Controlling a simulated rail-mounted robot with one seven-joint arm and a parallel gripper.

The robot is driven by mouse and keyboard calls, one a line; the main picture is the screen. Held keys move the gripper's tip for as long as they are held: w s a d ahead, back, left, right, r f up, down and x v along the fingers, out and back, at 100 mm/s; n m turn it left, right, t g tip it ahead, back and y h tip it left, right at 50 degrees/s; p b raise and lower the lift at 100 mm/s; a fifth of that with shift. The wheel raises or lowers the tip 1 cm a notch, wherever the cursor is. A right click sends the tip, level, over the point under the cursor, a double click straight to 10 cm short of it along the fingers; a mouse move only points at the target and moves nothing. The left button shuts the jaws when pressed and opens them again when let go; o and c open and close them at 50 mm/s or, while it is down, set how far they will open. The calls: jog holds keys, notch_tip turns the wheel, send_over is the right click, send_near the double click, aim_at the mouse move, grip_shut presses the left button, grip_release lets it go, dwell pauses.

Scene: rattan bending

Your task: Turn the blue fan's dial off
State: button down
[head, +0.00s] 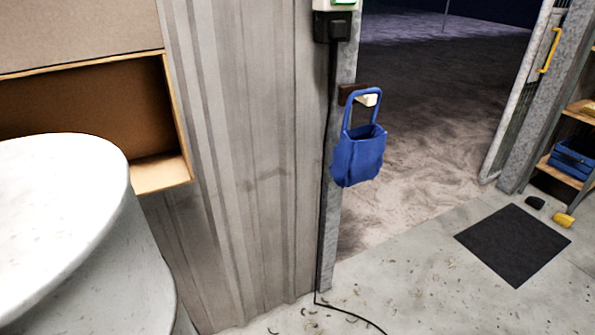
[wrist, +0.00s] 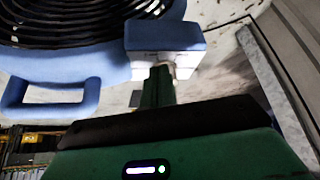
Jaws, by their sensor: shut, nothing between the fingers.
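The blue fan (wrist: 95,62) fills the upper left of the wrist view, with a black ringed grille and a blue loop handle at its lower left. A blue and white block (wrist: 165,35) juts out at its right side. I cannot make out a separate dial or its setting. My gripper (wrist: 160,72) is shut and empty, its narrow green fingers pointing at the white lower part of this block. The tips overlap it in the picture; I cannot tell whether they touch. Neither fan nor gripper shows in the head view.
A blue bag (head: 359,158) hangs on the door post in the head view, beside a black cable. A dark mat (head: 512,245) lies on the floor at right, near a shelf with a blue crate (head: 573,160). An open wooden box (head: 85,110) is at left.

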jog(key=shift+s+a, duration=0.2)
